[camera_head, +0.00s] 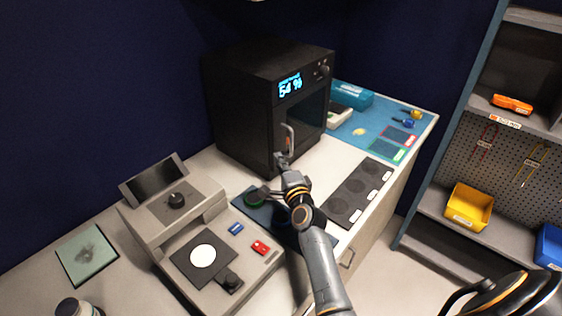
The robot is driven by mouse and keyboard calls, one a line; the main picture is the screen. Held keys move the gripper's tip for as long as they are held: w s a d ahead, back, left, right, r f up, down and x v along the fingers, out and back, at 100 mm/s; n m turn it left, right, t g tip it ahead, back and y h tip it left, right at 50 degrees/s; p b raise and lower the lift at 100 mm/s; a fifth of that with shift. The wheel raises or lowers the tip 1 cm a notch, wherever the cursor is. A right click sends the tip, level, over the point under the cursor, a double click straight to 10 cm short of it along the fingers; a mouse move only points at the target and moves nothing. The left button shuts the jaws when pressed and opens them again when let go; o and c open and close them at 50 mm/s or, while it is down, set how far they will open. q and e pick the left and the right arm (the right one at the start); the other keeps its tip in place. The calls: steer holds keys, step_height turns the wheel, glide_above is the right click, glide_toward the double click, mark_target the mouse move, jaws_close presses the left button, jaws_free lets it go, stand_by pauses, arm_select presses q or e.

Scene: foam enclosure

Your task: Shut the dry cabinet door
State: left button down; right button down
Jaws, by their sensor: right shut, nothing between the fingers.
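The dry cabinet (238,105) is a black box at the back of the worktop, with a lit display reading 54 % and two knobs on its upper front. Its dark door (312,112) is below the display; I cannot tell whether it is flush with the frame or slightly ajar. A grey upright bar handle (290,136) is near the door's left edge. My right gripper (283,157) is shut and empty, just below the handle in the picture; whether it touches the handle or door is unclear. My left gripper is not in view.
A grey instrument (205,217) with a raised screen stands left of my right arm. A blue mat (252,210) and a dark tray with round recesses (350,205) lie in front of the cabinet. A teal mat (371,128) lies to its right. Shelving with a yellow bin (470,207) stands at right.

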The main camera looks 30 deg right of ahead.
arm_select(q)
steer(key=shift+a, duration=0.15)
arm_select(e)
steer(key=s+a, duration=0.1)
steer(key=s, duration=1.1)
steer(key=shift+a, duration=0.4)
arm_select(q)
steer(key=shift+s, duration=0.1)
